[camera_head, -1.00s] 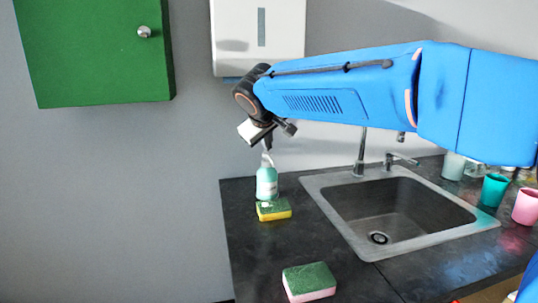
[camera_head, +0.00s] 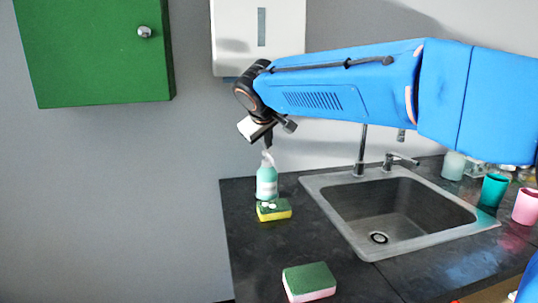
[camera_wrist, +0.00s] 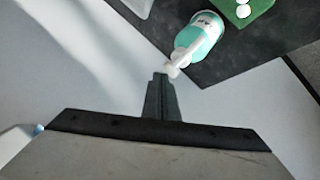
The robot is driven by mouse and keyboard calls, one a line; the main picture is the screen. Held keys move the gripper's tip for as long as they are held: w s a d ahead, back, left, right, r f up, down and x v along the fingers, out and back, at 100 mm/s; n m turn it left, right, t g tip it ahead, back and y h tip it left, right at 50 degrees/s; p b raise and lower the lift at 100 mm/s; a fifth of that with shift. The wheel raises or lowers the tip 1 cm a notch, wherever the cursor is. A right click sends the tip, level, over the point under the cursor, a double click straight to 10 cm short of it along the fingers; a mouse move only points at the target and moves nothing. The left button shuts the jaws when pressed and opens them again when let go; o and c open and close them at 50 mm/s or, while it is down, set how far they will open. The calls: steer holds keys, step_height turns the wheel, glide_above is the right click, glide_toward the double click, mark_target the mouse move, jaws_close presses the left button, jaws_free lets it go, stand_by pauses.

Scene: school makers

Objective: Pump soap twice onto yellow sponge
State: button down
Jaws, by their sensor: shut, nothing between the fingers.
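The soap bottle (camera_head: 267,183) is teal with a white pump head and stands upright at the counter's back left corner. The pump head also shows in the wrist view (camera_wrist: 175,66). The yellow sponge (camera_head: 274,215), with a green top, lies directly in front of the bottle, under the spout side. White soap blobs sit on its green top, which shows at the upper edge of the wrist view (camera_wrist: 262,6). My gripper (camera_head: 268,143) is shut and empty, pointing down just above the pump head. Its fingertips (camera_wrist: 161,77) are close to the pump; I cannot tell whether they touch.
A second sponge, pink with a green top (camera_head: 309,281), lies nearer the front. A sink (camera_head: 352,255) with a faucet (camera_head: 360,150) is to the right. Cups (camera_head: 494,190) stand beyond it. A white dispenser (camera_head: 285,40) and green cabinet (camera_head: 90,50) hang on the wall.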

mark_target(267, 152)
steer(key=shift+r, duration=0.15)
steer(key=shift+r, duration=2.9)
steer(key=shift+s, duration=0.15)
